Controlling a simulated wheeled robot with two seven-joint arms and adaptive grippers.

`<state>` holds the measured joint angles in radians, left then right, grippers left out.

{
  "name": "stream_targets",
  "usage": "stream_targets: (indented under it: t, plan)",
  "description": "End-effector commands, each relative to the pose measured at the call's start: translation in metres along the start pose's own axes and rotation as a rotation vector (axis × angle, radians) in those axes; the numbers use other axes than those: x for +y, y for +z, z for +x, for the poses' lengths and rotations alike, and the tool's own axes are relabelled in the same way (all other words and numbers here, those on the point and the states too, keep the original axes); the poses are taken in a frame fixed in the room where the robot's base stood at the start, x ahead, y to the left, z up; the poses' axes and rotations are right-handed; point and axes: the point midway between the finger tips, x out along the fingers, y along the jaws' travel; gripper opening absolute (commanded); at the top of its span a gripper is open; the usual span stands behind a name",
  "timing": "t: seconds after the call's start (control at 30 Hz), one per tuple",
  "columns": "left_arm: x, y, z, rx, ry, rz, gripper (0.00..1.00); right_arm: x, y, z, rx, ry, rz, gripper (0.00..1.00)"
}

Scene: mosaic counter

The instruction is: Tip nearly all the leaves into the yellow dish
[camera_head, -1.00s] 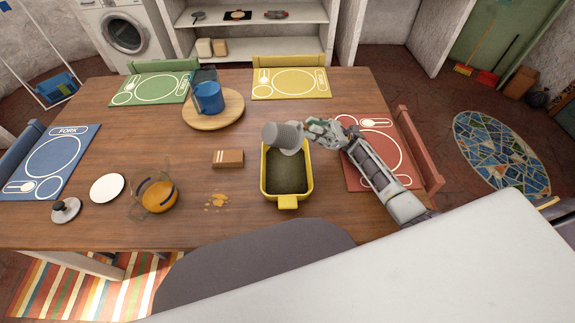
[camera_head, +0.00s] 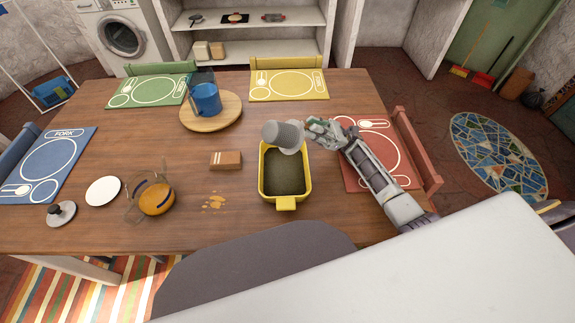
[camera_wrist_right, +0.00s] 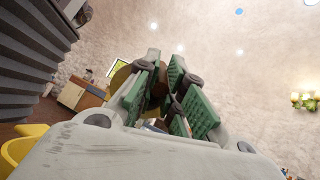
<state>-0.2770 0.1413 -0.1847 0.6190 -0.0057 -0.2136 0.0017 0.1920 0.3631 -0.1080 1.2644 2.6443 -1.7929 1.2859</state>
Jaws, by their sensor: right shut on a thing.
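The yellow dish (camera_head: 286,203) sits on the wooden table and is filled with dark green-brown leaves (camera_head: 286,172). In the right wrist view the green-padded fingers (camera_wrist_right: 165,95) show, with the dark ribbed cup wall (camera_wrist_right: 35,50) at the left and a bit of yellow dish (camera_wrist_right: 20,148) below. The cup's inside is hidden. My left gripper is not in view.
A brown box (camera_head: 226,160) lies left of the dish. A glass pot with amber liquid (camera_head: 156,199), a spill (camera_head: 214,201), a lid (camera_head: 61,214) and a white disc (camera_head: 103,191) are further left. A blue mug (camera_head: 206,99) stands on a round board (camera_head: 226,122).

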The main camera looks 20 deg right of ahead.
Motion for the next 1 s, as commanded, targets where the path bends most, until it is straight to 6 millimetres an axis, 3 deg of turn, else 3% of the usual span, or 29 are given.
stream_targets:
  t: [0.03,0.37,1.0]
  plan:
    - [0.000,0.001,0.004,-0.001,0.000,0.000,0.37,0.022,-0.040,-0.014,-0.024,-0.051,0.082,0.00]
    - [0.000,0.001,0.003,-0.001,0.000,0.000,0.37,0.022,-0.039,-0.013,-0.018,-0.049,0.083,0.00]
    - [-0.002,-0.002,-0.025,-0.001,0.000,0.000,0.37,0.019,-0.032,0.003,0.139,-0.011,0.086,0.00]
